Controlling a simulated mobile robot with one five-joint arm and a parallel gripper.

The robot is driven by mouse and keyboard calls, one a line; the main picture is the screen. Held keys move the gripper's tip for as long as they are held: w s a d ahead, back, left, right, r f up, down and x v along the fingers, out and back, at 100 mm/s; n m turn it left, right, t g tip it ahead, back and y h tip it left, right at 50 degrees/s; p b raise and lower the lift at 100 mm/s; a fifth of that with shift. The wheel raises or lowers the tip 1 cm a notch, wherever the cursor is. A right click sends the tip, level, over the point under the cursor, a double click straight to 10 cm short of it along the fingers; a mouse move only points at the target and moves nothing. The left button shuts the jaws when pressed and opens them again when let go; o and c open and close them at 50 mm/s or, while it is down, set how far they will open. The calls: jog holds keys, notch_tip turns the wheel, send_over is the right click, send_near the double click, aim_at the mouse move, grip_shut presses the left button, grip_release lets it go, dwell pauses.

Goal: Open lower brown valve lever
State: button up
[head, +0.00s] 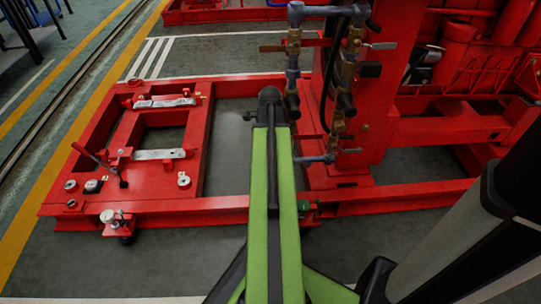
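Brass valves and grey pipes stand in the head view on the red frame's upright. A brown lever (272,48) sticks out to the left of the upper left brass valve (294,42). Lower right, a brass valve (338,128) has a small brownish lever (351,151) pointing right. I cannot tell for sure which lever is the lower brown one. My gripper (269,97) is the dark end of my green arm, just left of the lower pipes. Its fingers are seen from behind, so their opening is hidden. Contact with the pipe cannot be made out.
A red base frame (150,205) lies low at left and runs right under the upright (374,115). A black hose (329,85) hangs between the valve columns. Red machinery (470,60) fills the right. Grey floor (232,150) shows between the rails.

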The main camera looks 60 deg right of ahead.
jog(key=shift+r, duration=0.1)
grip_shut()
jog(key=shift+w, duration=0.15)
dwell(1.1)
